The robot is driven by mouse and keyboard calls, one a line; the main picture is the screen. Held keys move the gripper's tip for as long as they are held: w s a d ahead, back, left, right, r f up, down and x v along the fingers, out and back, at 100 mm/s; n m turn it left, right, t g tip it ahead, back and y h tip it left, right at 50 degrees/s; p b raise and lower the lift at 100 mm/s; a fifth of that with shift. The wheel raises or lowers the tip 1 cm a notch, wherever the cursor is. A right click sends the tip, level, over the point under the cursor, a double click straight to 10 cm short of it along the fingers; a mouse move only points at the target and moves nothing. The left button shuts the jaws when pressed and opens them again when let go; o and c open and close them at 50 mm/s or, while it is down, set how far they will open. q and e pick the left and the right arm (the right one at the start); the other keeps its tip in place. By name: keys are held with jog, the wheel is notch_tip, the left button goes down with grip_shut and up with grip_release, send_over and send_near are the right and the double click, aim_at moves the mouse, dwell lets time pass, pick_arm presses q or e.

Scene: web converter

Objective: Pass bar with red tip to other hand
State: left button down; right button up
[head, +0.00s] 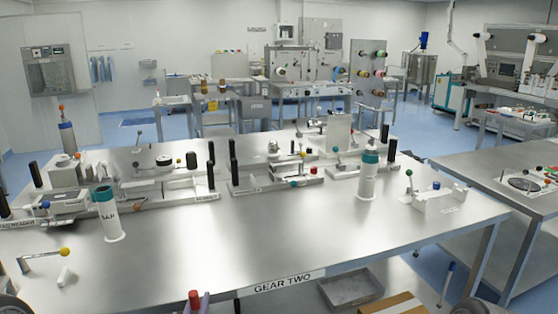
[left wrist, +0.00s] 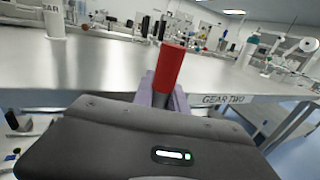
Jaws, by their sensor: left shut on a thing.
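The bar with the red tip (head: 195,297) shows at the bottom edge of the head view, in front of the steel table's front edge. Only its red end shows there. In the left wrist view the red tip (left wrist: 170,68) stands up, tilted a little, above a short dark part of the bar. My left gripper (left wrist: 162,97) is shut on the bar below the red tip, and its pale purple fingers hide the lower part. My right gripper is not in view.
A grey tray (head: 350,287) lies below the front edge. The front middle of the tabletop is clear.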

pick_arm(q)
jog(key=s+d+f+m+g+h, duration=0.1)
jog(key=d+h, duration=0.3)
jog(key=d, duration=0.4)
jog(key=s+d+m+g+h, duration=0.1)
jog(key=s+d+m+h, duration=0.2)
jog(key=d, duration=0.5)
jog(key=s+d+f+m+g+h, duration=0.1)
jog(key=s+d+m+h, duration=0.3)
jog(key=d, duration=0.4)
jog(key=shift+s+d+f+g+h, duration=0.15)
jog(key=shift+s+f+g+h, duration=0.15)
jog(key=shift+g, duration=0.3)
jog(key=shift+f, duration=0.1)
jog(key=s, duration=0.6)
